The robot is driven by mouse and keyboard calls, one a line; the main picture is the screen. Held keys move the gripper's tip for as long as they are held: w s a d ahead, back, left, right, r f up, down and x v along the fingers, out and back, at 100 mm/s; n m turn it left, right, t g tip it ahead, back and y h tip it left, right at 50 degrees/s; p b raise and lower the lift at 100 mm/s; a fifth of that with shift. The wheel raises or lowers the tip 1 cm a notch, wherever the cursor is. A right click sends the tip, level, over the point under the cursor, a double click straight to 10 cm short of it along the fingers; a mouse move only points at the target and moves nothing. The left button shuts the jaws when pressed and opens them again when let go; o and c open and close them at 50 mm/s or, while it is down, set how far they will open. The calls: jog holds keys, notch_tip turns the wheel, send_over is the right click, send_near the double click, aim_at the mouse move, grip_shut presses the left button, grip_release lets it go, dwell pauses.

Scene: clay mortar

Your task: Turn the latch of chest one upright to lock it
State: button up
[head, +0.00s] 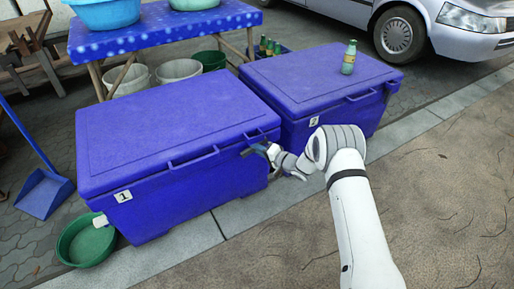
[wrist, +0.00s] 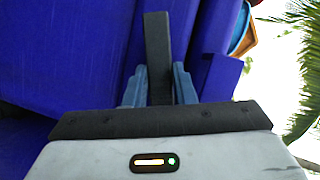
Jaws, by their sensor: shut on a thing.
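Chest one (head: 185,160) is the nearer blue chest, with a "1" label (head: 123,196) and its lid down. Its latch (head: 247,152) is a dark bar at the front right, under the lid edge. It looks closer to sideways than upright in the head view. My gripper (head: 268,150) is at the latch, partly hidden by its own wrist. In the wrist view the dark latch bar (wrist: 158,45) stands between the two blue-grey fingers of my gripper (wrist: 159,88), which are shut on it. That view appears rolled, with sky at the right.
A second blue chest (head: 320,85), with a green bottle (head: 349,57) on its lid, stands right of chest one. A green basin (head: 86,240) and blue dustpan (head: 45,192) lie at left. Paving (head: 440,190) in front is clear. A car (head: 440,25) stands behind.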

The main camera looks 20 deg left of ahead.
jog(key=shift+s+n+t+h+b, duration=0.15)
jog(key=shift+n+t+h, duration=0.6)
jog(key=shift+n, duration=0.9)
jog(key=shift+n+t+h+b, duration=0.3)
jog(key=shift+n+h, duration=0.75)
jog(key=shift+n, duration=0.65)
jog(key=shift+s+n+t+h+b, duration=0.15)
jog(key=shift+n+t+h, duration=0.6)
jog(key=shift+n, duration=0.9)
jog(key=shift+w, duration=0.1)
jog(key=o, duration=1)
jog(key=shift+a+r, duration=0.1)
jog(key=shift+r, duration=0.05)
jog(key=shift+p+v, duration=1.3)
jog(key=shift+v, duration=2.6)
jog(key=shift+r, duration=0.1)
